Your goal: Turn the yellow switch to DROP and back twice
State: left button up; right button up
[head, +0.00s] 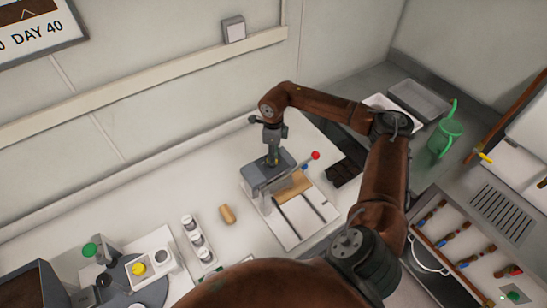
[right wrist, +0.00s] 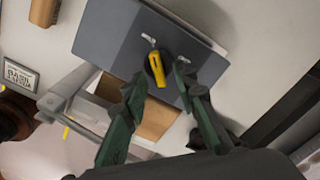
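The yellow switch (right wrist: 157,68) sits on the sloped face of a grey box (right wrist: 112,42). Its upper end points toward one of two small white marks on that face; I cannot read their labels. In the right wrist view my right gripper (right wrist: 160,74) is open, with one green-grey finger on each side of the switch. A gap shows between the fingers and the switch. In the head view the right gripper (head: 272,153) points down over the grey box (head: 258,170) and mostly hides the switch. My left gripper is not in view.
A lever with a red knob (head: 315,155) stands beside the box. A tan block (head: 227,214) and several white-capped bottles (head: 196,238) are to the left on the white bench. A dark ribbed block (head: 344,172) lies to the right. A green watering can (head: 444,136) stands farther right.

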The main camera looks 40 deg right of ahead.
notch_tip(320, 180, up, 11)
jog(key=shift+f, duration=0.15)
dwell(0.6)
